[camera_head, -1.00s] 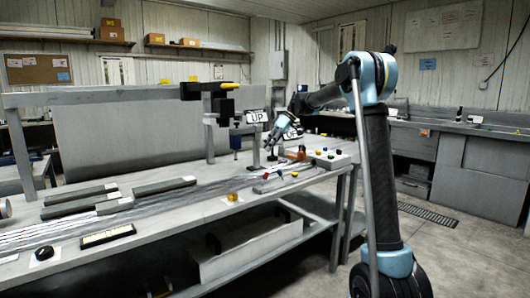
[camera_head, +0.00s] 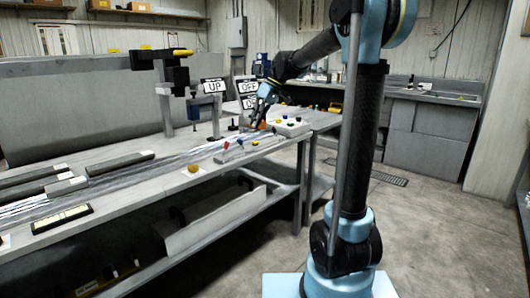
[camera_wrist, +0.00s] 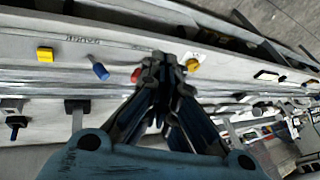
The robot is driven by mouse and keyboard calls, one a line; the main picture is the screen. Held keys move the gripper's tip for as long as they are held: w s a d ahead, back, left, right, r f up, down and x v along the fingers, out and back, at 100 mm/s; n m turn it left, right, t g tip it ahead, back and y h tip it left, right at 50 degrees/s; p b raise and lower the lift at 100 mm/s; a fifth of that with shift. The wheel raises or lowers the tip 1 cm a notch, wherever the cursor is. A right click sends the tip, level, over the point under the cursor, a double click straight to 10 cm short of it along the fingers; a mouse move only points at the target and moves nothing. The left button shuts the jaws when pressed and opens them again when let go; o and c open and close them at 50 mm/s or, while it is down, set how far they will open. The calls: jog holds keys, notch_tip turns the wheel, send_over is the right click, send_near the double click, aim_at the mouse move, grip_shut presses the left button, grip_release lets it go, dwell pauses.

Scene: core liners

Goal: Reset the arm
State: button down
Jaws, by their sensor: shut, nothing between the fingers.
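My arm reaches from the right of the head view over the far end of the workbench (camera_head: 140,205). My gripper (camera_head: 254,126) points downward there, close to a sloped control box (camera_head: 291,128) with coloured buttons. In the wrist view my gripper (camera_wrist: 162,65) has its fingers together with nothing between them. Whether the fingers touch the panel I cannot tell.
Signs reading UP (camera_head: 214,86) and OFF (camera_head: 248,87) stand behind the control box. A black clamp head on a post (camera_head: 167,70) rises from the bench. Grey core liners (camera_head: 120,163) lie on the left. Floor on the right (camera_head: 430,220) is clear.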

jog(key=s+d+f+m+t+h, duration=0.1)
jog(key=s+d+f+m+h, duration=0.1)
jog(key=s+d+f, duration=0.5)
jog(key=s+d+f+m+t+h, duration=0.1)
jog(key=s+d+f+m, duration=0.4)
jog(key=s, duration=1)
jog(key=s+d+f+m+t+h, duration=0.1)
jog(key=s+d+f+m+h, duration=0.1)
jog(key=s+d+f, duration=0.9)
jog(key=shift+d+f+m+h, duration=0.25)
jog(key=shift+m+h, duration=0.05)
jog(key=shift+m, duration=0.6)
jog(key=shift+w+f, duration=0.2)
jog(key=shift+w, duration=0.3)
